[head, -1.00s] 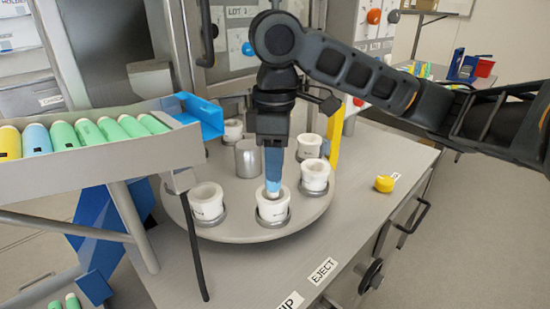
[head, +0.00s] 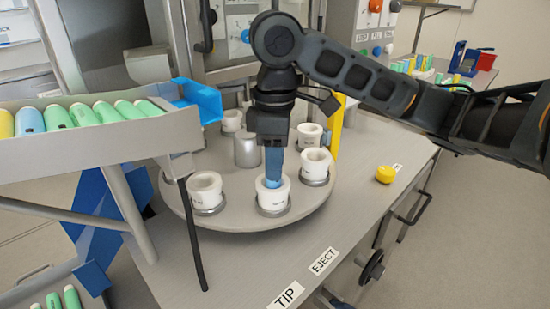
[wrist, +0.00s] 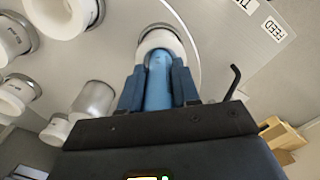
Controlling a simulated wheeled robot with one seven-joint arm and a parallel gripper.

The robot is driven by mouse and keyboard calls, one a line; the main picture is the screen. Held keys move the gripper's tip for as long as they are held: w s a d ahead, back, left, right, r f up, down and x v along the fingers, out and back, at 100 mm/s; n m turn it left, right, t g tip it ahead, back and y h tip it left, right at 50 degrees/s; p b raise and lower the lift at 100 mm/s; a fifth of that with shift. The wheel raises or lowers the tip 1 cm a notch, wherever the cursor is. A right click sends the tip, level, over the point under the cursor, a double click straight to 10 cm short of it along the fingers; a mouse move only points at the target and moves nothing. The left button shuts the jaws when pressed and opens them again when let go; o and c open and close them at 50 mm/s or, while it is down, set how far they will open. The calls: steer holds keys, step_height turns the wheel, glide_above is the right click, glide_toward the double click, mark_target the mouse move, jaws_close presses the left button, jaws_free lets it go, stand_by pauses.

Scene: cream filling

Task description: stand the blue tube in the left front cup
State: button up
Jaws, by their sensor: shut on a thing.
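My gripper (head: 273,147) points straight down over the round turntable and is shut on the blue tube (head: 273,168). The tube is upright, and its lower end is inside the white cup (head: 273,200) at the front middle of the turntable. In the wrist view the tube (wrist: 158,82) lies between my two fingers, with the cup's white rim (wrist: 160,40) around its far end. The tube's bottom is hidden in the cup. Another white cup (head: 206,194) stands just to the left at the front and looks empty.
More white cups stand at the right (head: 316,167) and back of the turntable (head: 240,228), around a metal cylinder (head: 247,150). A sloped rack (head: 110,142) of coloured tubes is at the left. A yellow knob (head: 385,174) sits on the bench at the right.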

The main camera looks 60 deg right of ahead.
steer(key=o, duration=1.1)
steer(key=shift+r+p, duration=0.4)
steer(key=shift+r, duration=3.5)
